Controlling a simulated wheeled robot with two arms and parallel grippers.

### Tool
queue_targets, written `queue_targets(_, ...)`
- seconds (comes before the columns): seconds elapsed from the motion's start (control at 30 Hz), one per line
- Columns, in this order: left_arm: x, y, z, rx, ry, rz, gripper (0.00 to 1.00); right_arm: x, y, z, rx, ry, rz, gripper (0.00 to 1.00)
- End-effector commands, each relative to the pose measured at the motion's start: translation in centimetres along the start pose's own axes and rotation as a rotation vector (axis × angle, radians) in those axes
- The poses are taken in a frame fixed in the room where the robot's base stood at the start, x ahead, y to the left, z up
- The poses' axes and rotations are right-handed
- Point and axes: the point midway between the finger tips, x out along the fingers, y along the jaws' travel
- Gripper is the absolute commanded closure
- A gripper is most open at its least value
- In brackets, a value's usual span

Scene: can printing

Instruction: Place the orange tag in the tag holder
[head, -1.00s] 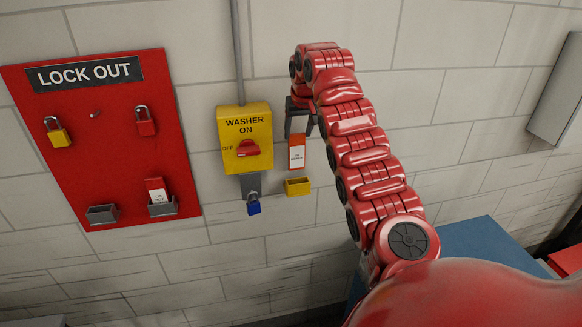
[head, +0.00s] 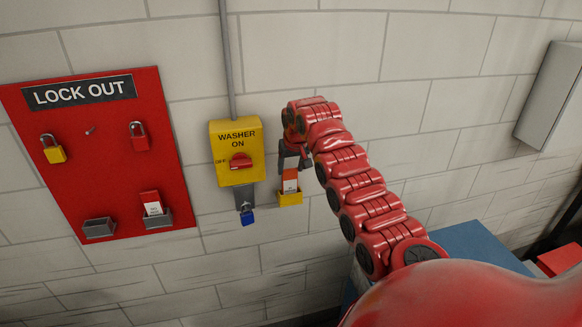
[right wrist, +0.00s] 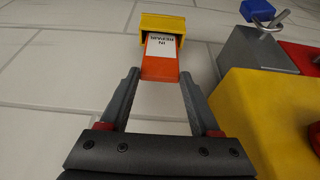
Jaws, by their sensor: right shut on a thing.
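The orange tag (head: 290,183) has an orange top and a white lower part with print. Its lower end is in the mouth of the yellow tag holder (head: 291,199) on the wall; how deep it sits I cannot tell exactly. My left gripper is not in view.
The yellow washer switch box (head: 236,150) is just left of the holder, with a blue padlock (head: 247,216) below it. The red lockout board (head: 100,180) at left carries padlocks and a grey bin with another tag (head: 151,201). A blue surface (head: 470,245) is at lower right.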

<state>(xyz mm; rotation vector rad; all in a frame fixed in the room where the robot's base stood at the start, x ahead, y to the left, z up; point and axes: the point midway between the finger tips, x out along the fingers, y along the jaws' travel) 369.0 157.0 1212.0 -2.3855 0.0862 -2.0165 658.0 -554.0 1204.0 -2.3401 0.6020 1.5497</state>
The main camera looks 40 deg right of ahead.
Motion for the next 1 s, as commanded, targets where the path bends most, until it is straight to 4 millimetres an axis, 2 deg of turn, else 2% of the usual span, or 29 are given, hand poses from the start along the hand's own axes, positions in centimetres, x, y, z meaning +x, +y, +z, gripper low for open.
queue_targets(0.03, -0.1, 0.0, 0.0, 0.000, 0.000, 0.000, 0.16, 0.1, 0.0, 0.0, 0.000, 0.000, 0.000, 0.33)
queue_targets(0.17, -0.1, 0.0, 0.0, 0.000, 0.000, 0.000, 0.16, 0.1, 0.0, 0.0, 0.000, 0.000, 0.000, 0.10)
queue_targets(0.2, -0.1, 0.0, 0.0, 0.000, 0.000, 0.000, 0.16, 0.0, 0.0, 0.0, 0.000, 0.000, 0.000, 0.07)
queue_targets(0.57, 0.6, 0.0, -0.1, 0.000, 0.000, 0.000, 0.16, -0.5, 0.0, -0.2, 0.000, 0.000, 0.000, 0.07)
queue_targets(0.63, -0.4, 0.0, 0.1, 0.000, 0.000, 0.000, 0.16, -0.6, 0.0, -0.1, 0.000, 0.005, -0.001, 0.07)
queue_targets(0.77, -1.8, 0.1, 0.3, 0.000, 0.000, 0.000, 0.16, -2.4, 0.0, -0.1, 0.000, 0.010, -0.001, 0.07)
queue_targets(1.0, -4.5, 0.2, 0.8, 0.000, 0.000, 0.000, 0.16, -8.4, 0.1, -0.1, 0.000, 0.010, 0.004, 0.07)
